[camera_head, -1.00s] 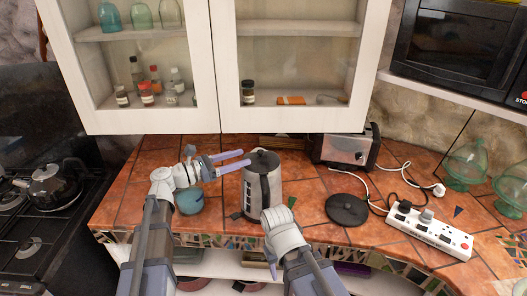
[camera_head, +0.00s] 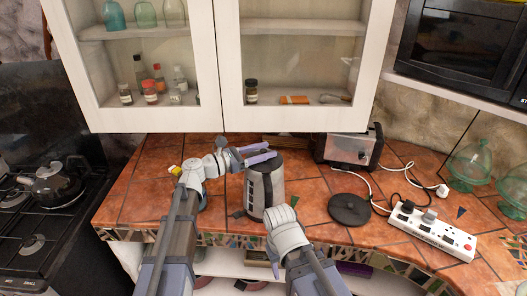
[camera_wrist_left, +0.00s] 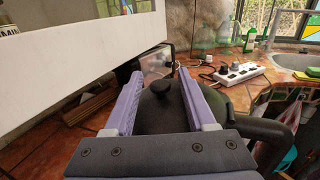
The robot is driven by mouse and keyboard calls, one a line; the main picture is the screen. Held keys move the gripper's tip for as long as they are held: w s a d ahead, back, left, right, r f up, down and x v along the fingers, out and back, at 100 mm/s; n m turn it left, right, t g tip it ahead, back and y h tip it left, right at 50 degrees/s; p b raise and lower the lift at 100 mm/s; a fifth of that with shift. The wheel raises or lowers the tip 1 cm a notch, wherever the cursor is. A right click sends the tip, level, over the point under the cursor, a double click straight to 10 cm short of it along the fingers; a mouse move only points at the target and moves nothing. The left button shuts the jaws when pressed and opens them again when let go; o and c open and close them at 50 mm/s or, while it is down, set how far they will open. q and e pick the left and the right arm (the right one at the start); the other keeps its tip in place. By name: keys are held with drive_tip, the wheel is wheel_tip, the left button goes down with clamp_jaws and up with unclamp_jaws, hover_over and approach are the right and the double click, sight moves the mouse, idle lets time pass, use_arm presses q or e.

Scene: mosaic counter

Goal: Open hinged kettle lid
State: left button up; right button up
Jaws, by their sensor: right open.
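The grey kettle (camera_head: 255,192) with a dark handle stands upright on the tiled counter. In the left wrist view its black lid (camera_wrist_left: 165,112) with a round knob (camera_wrist_left: 160,87) appears closed. My left gripper (camera_head: 257,153) is over the kettle top. In the left wrist view its two purple fingers (camera_wrist_left: 157,85) are spread, one on each side of the knob, with no clear contact visible. My right gripper (camera_head: 283,220) is low in front of the kettle, near the handle side.
A toaster (camera_head: 348,146) stands behind right of the kettle. A round black disc (camera_head: 350,209) and a white power strip (camera_head: 432,233) with cables lie to the right. The glass-door cabinet (camera_head: 230,65) hangs above.

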use_arm(q)
clamp_jaws()
idle(1.2)
